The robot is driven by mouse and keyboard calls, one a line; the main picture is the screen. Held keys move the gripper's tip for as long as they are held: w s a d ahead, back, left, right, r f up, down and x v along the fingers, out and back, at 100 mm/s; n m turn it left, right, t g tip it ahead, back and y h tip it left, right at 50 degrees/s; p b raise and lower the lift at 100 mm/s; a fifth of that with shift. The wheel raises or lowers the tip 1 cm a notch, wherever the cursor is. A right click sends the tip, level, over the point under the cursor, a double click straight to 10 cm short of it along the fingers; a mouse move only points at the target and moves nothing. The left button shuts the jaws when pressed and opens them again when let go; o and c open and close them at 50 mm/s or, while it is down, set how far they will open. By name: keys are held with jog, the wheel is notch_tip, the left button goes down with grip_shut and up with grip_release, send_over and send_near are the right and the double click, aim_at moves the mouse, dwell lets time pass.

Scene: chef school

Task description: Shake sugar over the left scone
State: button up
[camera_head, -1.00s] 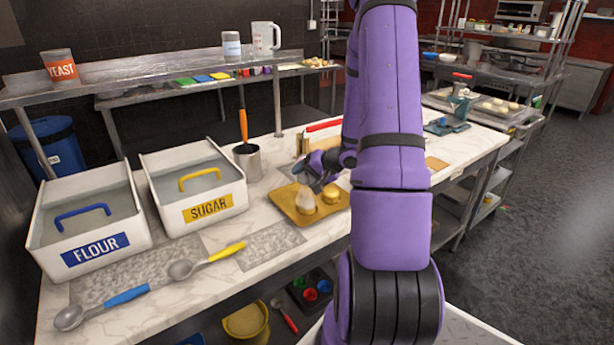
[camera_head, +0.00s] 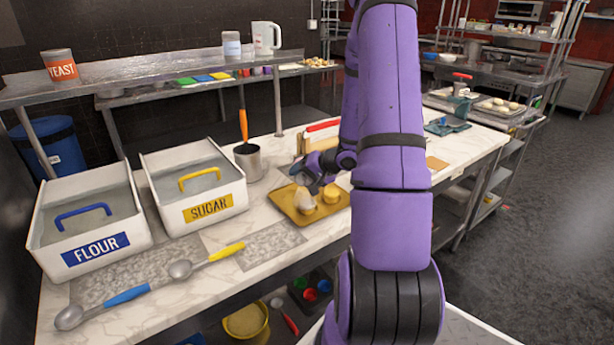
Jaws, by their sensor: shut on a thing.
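A tan tray (camera_head: 288,203) lies on the marble counter with two scones. The right scone (camera_head: 331,194) is golden yellow. The left scone (camera_head: 304,202) looks whitish on top, as if dusted with sugar. My gripper (camera_head: 312,183) is above the tray, close over the left scone. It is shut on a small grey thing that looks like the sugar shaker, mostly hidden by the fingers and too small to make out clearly. I cannot tell whether sugar is falling.
White sugar (camera_head: 221,202) and flour (camera_head: 112,243) bins stand on the left. A metal pot (camera_head: 248,163) with an orange-handled tool is behind the tray. Two scoops, blue-handled (camera_head: 126,296) and yellow-handled (camera_head: 227,251), lie in front. A shelf (camera_head: 150,88) runs above the back.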

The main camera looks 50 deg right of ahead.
jog(key=shift+s+d, duration=0.25)
jog(key=shift+d, duration=0.9)
jog(key=shift+a+r+m+g+y, duration=0.1)
jog(key=shift+r+m+g+y, duration=0.75)
jog(key=shift+g, duration=0.35)
jog(key=shift+s+a+r+m+g+y, duration=0.15)
jog(key=shift+r+m+g+y, duration=0.6)
jog(key=shift+r+g+y, duration=0.55)
jog(key=shift+f, duration=0.15)
